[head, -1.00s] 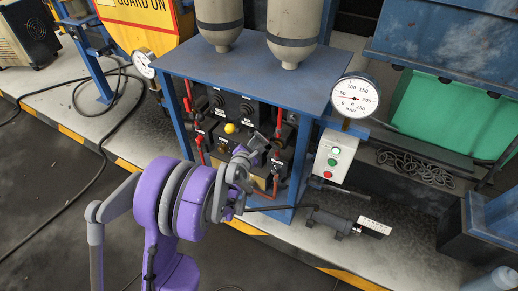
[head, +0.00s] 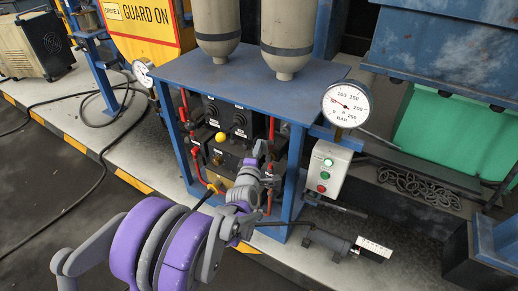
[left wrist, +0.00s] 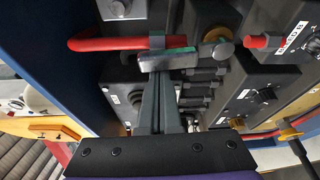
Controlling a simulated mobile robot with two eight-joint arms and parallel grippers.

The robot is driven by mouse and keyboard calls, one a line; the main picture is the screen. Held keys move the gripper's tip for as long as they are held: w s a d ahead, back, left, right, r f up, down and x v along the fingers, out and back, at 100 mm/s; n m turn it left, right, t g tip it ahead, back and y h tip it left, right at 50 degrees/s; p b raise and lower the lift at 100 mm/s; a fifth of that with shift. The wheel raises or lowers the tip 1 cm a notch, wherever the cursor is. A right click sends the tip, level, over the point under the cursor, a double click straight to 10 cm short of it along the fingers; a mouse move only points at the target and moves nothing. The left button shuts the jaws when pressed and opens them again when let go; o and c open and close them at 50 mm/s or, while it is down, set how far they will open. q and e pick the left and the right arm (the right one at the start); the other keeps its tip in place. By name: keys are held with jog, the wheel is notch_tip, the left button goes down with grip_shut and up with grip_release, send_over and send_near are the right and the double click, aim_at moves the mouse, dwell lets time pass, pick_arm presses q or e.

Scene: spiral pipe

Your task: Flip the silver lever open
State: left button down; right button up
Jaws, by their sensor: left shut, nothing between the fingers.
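A short silver bar with a green strip (left wrist: 168,60), which looks like the silver lever, lies crosswise at the end of the red pipe (left wrist: 110,43) in the left wrist view. My left gripper (left wrist: 163,78) is shut and empty, its dark fingers pointing at the bar. The tips look very close to it; I cannot tell whether they touch. In the head view the gripper (head: 258,155) is at the front of the blue-framed panel, near its right red pipe. The arm hides part of the lower panel, and I cannot make out the lever there. My right gripper is not in view.
The panel carries black boxes with knobs and a yellow ball knob (head: 222,137). A pressure gauge (head: 346,104) and a white button box (head: 328,168) stand to the right. A dark cylinder (head: 328,241) lies on the platform.

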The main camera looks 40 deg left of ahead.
pick_arm(q)
jog(key=shift+w+d+r+m, duration=0.1)
jog(key=shift+d+m, duration=0.3)
jog(key=shift+m, duration=0.2)
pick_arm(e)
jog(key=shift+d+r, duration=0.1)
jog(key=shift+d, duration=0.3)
pick_arm(q)
jog(key=shift+a, duration=0.1)
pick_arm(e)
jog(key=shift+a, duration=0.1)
